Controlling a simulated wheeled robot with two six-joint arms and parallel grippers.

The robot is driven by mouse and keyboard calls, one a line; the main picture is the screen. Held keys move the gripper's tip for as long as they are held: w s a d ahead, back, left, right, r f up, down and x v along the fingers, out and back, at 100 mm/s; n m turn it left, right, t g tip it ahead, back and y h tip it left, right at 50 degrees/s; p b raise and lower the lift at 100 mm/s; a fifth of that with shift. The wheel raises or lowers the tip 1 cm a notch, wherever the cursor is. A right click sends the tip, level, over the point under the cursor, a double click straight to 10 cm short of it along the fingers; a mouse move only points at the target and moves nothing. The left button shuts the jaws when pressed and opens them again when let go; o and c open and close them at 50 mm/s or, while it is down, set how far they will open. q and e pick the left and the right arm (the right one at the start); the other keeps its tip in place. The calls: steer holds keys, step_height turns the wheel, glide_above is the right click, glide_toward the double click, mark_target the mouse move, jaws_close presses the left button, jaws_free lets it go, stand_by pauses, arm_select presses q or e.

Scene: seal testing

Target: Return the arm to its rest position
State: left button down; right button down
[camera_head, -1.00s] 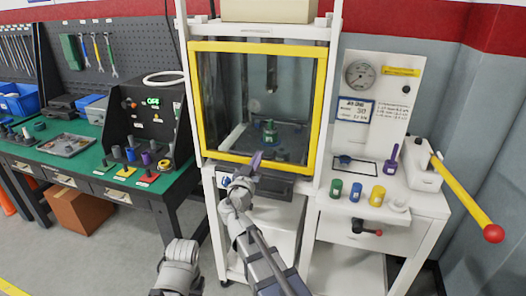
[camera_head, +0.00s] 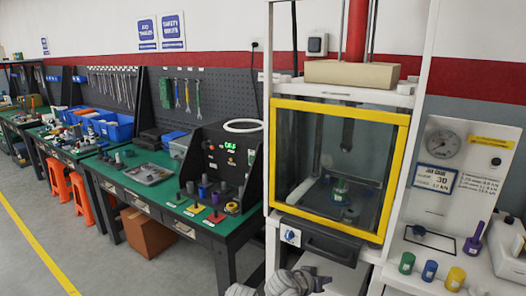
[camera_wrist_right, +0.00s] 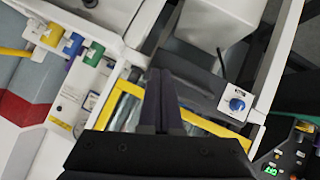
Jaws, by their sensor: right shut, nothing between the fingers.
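My right gripper shows best in the right wrist view (camera_wrist_right: 160,105), where its two dark fingers lie together, shut and empty. In the head view only grey parts of my arms show at the bottom edge, below the front of the press. The press has a yellow-framed clear guard (camera_head: 340,165), which is closed. Behind it a green piece (camera_head: 340,190) stands on the press bed. In the wrist view the yellow frame (camera_wrist_right: 205,122) and a blue knob (camera_wrist_right: 237,104) lie beyond the fingers. My left gripper is not in view.
A green-topped bench (camera_head: 130,190) with a black control box (camera_head: 225,160) stands left of the press. Green, blue and yellow pieces (camera_head: 430,271) stand on the white table at right. A gauge panel (camera_head: 450,165) rises behind them. Floor is free at lower left.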

steer(key=s+a+f+n+g+y+p, duration=0.1)
steer(key=s+a+f+n+g+y, duration=0.2)
steer(key=s+a, duration=0.3)
steer(key=s+a+f+n+g+y+p, duration=0.1)
steer(key=s+a+f+n+g+y, duration=0.3)
steer(key=s+a, duration=0.3)
steer(key=s+n, duration=0.1)
steer(key=s, duration=0.2)
steer(key=shift+a+n+g+y, duration=0.2)
steer(key=shift+n+g+y, duration=0.1)
steer(key=shift+g, duration=0.1)
